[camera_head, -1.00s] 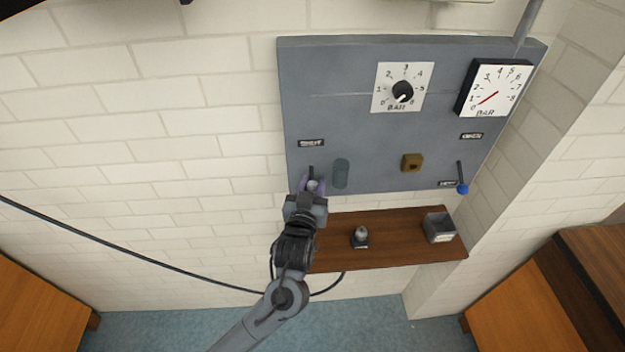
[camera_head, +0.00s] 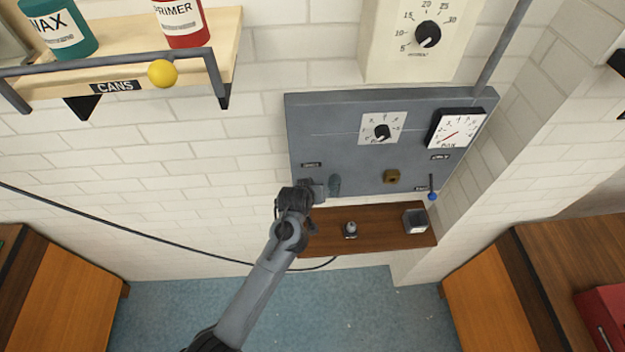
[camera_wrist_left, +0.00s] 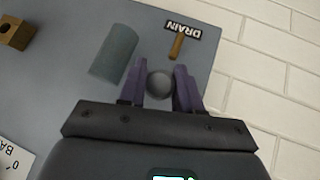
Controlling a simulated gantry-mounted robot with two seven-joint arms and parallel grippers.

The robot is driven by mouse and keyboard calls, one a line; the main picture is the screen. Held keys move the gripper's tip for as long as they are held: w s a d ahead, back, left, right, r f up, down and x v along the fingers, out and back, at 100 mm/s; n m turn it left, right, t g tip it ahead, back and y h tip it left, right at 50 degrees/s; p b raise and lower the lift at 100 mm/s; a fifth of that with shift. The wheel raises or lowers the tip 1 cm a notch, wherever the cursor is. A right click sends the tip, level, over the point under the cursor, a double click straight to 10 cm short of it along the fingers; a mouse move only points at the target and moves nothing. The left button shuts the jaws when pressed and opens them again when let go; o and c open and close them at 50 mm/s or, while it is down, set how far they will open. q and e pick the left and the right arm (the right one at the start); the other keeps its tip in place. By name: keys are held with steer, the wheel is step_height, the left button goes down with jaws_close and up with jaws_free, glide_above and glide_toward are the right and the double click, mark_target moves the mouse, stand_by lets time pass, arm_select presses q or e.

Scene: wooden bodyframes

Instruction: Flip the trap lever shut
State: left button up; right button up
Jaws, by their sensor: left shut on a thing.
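On the grey panel (camera_head: 345,165), a grey ball knob (camera_wrist_left: 160,84) sits between the two purple fingers of my left gripper (camera_wrist_left: 159,90), which is shut on it. A short brown bar (camera_wrist_left: 177,46) and a label reading DRAIN (camera_wrist_left: 182,27) are beyond the knob. In the head view my left gripper (camera_head: 317,189) is at the panel's lower left and hides the knob. A lever with a blue ball (camera_head: 432,195) hangs at the panel's lower right, far from the gripper. The small labels there are too small to read. My right gripper is not in view.
A grey-green cylinder (camera_head: 334,185) sticks out close to my gripper, with a brown block (camera_head: 391,177) to its right. Below is a wooden shelf (camera_head: 385,232) holding a small grey object (camera_head: 350,230) and a grey box (camera_head: 415,221). A gauge (camera_head: 457,130) is at upper right.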

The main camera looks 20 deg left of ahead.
arm_select(q)
steer(key=g+p, duration=0.1)
steer(key=r+g+p, duration=0.1)
steer(key=p, duration=0.1)
steer(key=shift+w+r+h, duration=0.2)
steer(key=shift+r+h, duration=0.1)
steer(key=shift+h, duration=0.1)
steer(key=shift+w+a+n+g+h+p, duration=0.15)
steer(key=shift+n+g+h+p, duration=0.15)
steer(key=shift+g+p, duration=0.55)
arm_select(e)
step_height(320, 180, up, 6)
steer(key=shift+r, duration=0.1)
arm_select(q)
steer(key=o, duration=0.7)
steer(key=b+v, duration=0.1)
steer(key=v, duration=0.9)
steer(key=shift+r, duration=0.4)
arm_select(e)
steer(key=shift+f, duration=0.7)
arm_select(q)
steer(key=shift+s+f, duration=0.1)
steer(key=shift+s, duration=0.1)
